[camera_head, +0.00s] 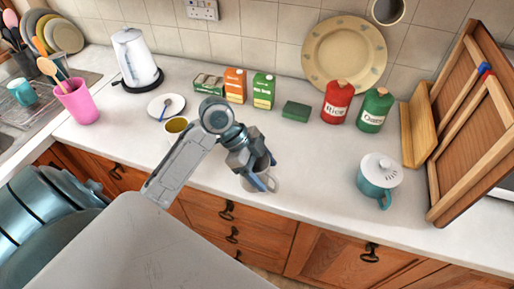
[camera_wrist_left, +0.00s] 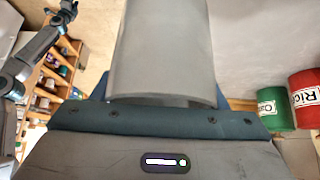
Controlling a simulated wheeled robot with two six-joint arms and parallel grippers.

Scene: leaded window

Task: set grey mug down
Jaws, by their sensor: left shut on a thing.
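The grey mug (camera_head: 273,183) is in my left gripper (camera_head: 262,176), near the front edge of the counter. The fingers hide part of the mug. In the left wrist view the mug (camera_wrist_left: 165,50) fills the upper middle as a large grey cylinder, between the fingers of the left gripper (camera_wrist_left: 160,95). I cannot tell whether the mug's base touches the counter. My right gripper is not in the head view. A dark arm of mine shows at the left of the wrist view, its end too small to read.
The white counter (camera_head: 310,180) is clear right of the mug, up to a teal lidded mug (camera_head: 377,180). A yellow-lined cup (camera_head: 176,126) and a saucer (camera_head: 166,107) stand left. Cartons, a green sponge (camera_head: 296,112), a rice canister (camera_head: 337,101) and an oats canister (camera_head: 375,110) stand behind.

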